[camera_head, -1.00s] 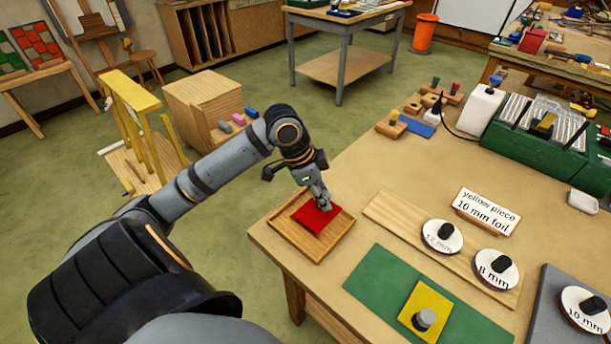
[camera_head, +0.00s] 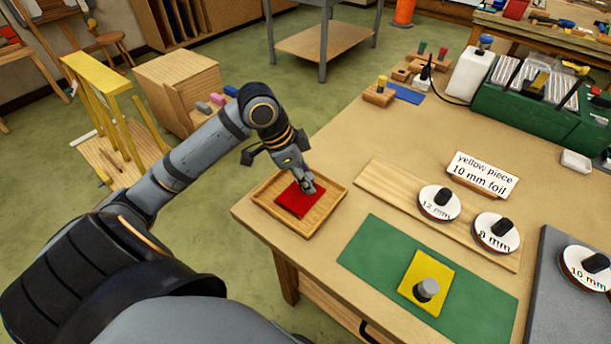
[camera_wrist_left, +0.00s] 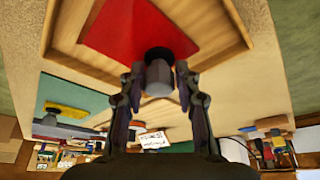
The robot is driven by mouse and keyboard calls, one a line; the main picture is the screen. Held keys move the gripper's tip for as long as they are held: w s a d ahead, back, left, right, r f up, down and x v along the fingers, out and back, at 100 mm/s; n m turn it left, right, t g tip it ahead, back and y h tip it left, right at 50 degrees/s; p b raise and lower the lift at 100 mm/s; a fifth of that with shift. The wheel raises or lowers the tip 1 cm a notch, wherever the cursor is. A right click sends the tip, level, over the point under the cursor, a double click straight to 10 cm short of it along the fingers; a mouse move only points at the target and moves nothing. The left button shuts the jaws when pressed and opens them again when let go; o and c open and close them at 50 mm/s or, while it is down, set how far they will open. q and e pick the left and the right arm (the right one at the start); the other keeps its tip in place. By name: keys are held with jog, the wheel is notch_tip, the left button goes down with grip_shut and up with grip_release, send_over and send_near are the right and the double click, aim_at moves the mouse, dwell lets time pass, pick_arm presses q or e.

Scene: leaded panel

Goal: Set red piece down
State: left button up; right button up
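The red piece (camera_head: 297,200) is a flat red square in the shallow wooden tray (camera_head: 331,211) at the table's near left corner. It looks flat on the tray floor, though any small gap under it cannot be made out. My left gripper (camera_head: 306,187) is over the tray. In the left wrist view the red piece (camera_wrist_left: 135,30) carries a grey knob, and my left gripper's fingers (camera_wrist_left: 159,80) stand close on both sides of the knob and appear shut on it. My right gripper is out of view.
Right of the tray, a green mat (camera_head: 375,254) holds a yellow piece (camera_head: 414,270) with a grey knob. A wooden board (camera_head: 400,200) carries white-topped discs marked 12 mm and 8 mm. A sign (camera_head: 482,174) reads "yellow piece 10 mm foil". Bare tabletop lies behind the tray.

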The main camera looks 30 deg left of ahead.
aim_at(300, 187)
pick_arm(q)
jog(key=shift+o, duration=1.3)
jog(key=shift+r, duration=0.15)
jog(key=shift+a+r, duration=0.1)
jog(key=shift+r, duration=0.2)
jog(key=v, duration=0.3)
jog(key=shift+a+f, duration=0.1)
jog(key=shift+b+v, duration=0.55)
jog(key=shift+v, duration=0.6)
jog(key=b+v, duration=0.4)
jog(key=v, duration=0.2)
jog(key=shift+r, duration=0.2)
